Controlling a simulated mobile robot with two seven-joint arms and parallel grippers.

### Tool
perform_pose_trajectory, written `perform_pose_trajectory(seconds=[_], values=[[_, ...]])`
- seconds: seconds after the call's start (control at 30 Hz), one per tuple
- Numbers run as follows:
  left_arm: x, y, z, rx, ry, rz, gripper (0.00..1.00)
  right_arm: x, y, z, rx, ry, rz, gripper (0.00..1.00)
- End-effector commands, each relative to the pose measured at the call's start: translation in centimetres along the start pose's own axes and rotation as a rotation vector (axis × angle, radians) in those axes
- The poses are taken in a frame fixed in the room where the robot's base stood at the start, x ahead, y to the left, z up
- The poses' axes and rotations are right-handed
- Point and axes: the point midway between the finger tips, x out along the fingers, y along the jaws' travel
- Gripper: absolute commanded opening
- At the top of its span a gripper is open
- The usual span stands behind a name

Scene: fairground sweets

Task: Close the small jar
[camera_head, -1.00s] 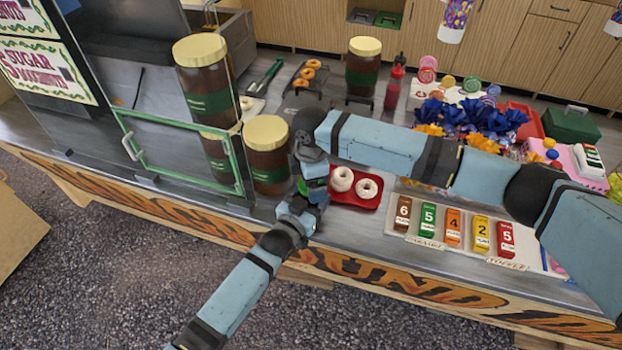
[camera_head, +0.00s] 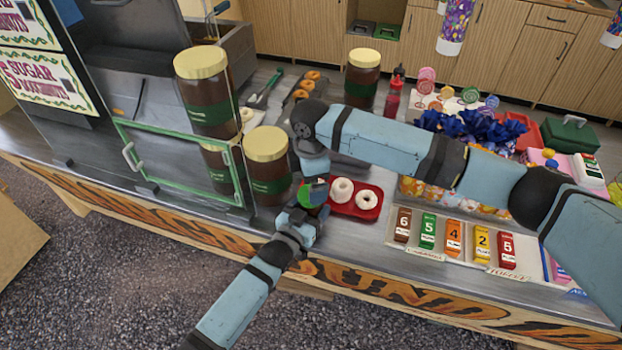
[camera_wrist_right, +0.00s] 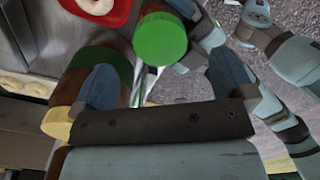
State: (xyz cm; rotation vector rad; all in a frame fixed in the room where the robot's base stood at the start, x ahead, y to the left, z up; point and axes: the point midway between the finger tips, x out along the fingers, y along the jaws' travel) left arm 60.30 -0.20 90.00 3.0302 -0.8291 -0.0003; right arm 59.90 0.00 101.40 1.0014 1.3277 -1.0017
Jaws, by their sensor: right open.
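A small round thing with a green top, seemingly the small jar (camera_head: 314,193), is at my left gripper, over the counter's front edge. In the right wrist view its green top (camera_wrist_right: 160,40) faces the camera, with a darker brownish side behind it. My left gripper (camera_head: 300,214) comes from below and appears closed around it; its fingers are partly hidden. My right gripper (camera_wrist_right: 166,85) is open and empty, its two fingers well apart, with the green top ahead between them. In the head view the right wrist hides most of that gripper just above the jar.
Large brown jars with cream lids (camera_head: 266,145) stand close left of my grippers. A red tray (camera_head: 360,211) with two white doughnuts lies just right. A glass case with a green-framed door (camera_head: 185,178) is on the left. Coloured price boxes (camera_head: 453,235) line the front right.

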Motion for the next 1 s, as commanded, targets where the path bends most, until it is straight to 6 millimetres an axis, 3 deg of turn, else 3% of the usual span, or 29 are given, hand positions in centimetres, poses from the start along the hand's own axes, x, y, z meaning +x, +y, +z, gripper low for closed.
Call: perform_pose_trajectory(seconds=[0.27,0.37,0.73,1.0], values=[[0.0,0.0,0.0,0.0,0.0,0.0,0.0,-0.5,0.0,0.0,-0.001,0.001,0.001,1.0],[0.0,0.0,0.0,0.0,0.0,0.0,0.0,-1.8,0.1,-0.1,-0.001,0.001,0.003,1.0],[0.0,0.0,0.0,0.0,0.0,0.0,0.0,-9.4,0.0,0.0,-0.001,0.001,0.002,1.0],[0.0,0.0,0.0,0.0,0.0,0.0,0.0,-11.9,0.0,0.0,-0.001,0.001,0.0,1.0]])
